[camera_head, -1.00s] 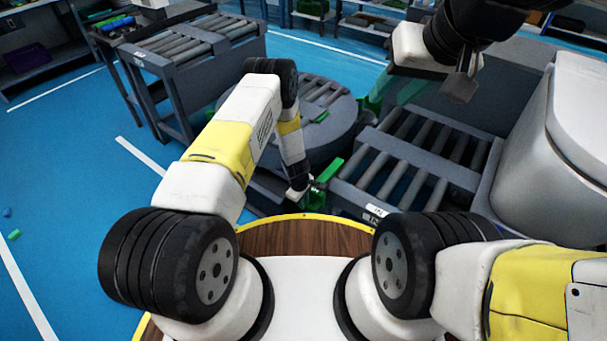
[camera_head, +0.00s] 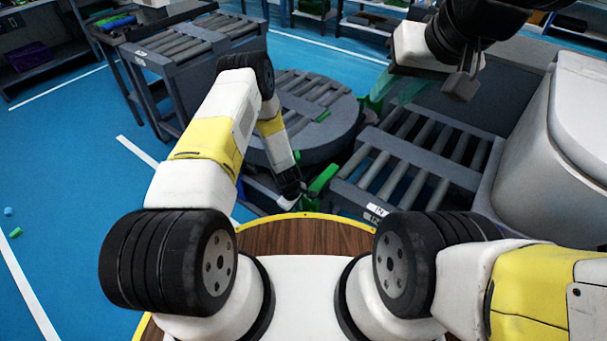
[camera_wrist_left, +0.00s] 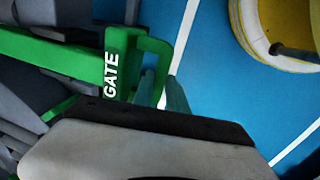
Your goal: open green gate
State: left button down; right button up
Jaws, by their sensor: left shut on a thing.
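The green gate (camera_head: 322,180) is a bar at the front left of the roller conveyor in the head view. In the left wrist view the gate (camera_wrist_left: 75,60) carries white "GATE" lettering and ends in a loop-shaped handle (camera_wrist_left: 154,46). My left gripper (camera_head: 303,201) is at the gate's near end. In the left wrist view its fingers (camera_wrist_left: 163,92) are shut on the handle, and the body of the gripper hides part of the grip. My right gripper (camera_head: 461,87) hangs over the conveyor, away from the gate. I cannot tell whether its jaws are open.
A round roller turntable (camera_head: 335,135) is behind the gate, and another roller table (camera_head: 190,45) stands at the back left.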

pick_arm(q)
jog(key=s+a, duration=0.5)
jog(key=s, duration=0.2)
jog(key=shift+s+a, duration=0.35)
jog(key=c, duration=1.3)
grip_release()
jog(key=r, duration=0.5)
jog(key=s+r, duration=0.1)
jog(key=r, duration=0.1)
jog(key=shift+a+r, duration=0.35)
